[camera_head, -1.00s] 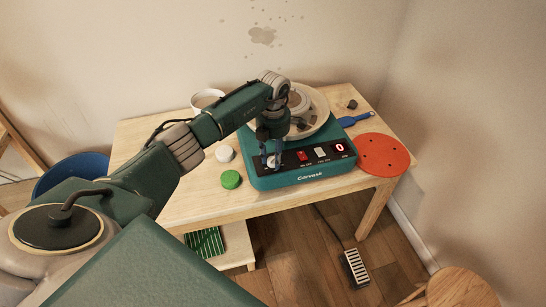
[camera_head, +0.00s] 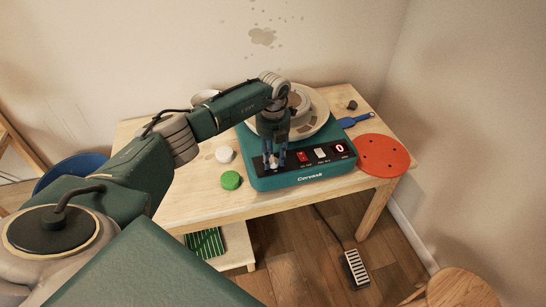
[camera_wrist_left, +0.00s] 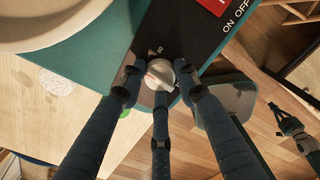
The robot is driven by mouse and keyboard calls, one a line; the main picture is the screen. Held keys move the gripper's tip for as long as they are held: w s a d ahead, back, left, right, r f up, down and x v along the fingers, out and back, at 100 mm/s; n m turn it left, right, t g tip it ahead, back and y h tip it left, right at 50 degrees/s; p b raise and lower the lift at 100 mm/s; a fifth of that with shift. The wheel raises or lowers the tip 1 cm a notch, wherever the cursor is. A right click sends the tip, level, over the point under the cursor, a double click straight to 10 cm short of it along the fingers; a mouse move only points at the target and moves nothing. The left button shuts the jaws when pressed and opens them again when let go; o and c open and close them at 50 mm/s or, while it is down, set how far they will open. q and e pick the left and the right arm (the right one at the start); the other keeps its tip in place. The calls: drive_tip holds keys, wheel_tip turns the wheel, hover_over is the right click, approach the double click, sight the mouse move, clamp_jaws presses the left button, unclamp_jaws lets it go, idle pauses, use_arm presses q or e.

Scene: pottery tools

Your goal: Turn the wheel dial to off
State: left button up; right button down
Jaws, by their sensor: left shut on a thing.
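The wheel dial (camera_wrist_left: 160,74) is a round silver knob at the left end of the panel. It also shows in the head view (camera_head: 273,164), partly covered by my fingers. My left gripper (camera_head: 273,158) points down over the dial and is shut on it. In the left wrist view the fingers (camera_wrist_left: 160,85) surround the knob.
A green lump (camera_head: 231,180) and a whitish lump (camera_head: 224,154) lie left of the wheel. An orange disc (camera_head: 382,155) and a blue-handled tool (camera_head: 355,120) lie to its right. A foot pedal (camera_head: 355,269) is on the floor.

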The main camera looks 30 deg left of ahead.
sight(273, 158)
use_arm(q)
drive_tip(key=shift+n, duration=0.6)
drive_tip(key=o, duration=1.2)
wheel_tip(273, 158, up, 12)
drive_tip(key=shift+a, duration=0.1)
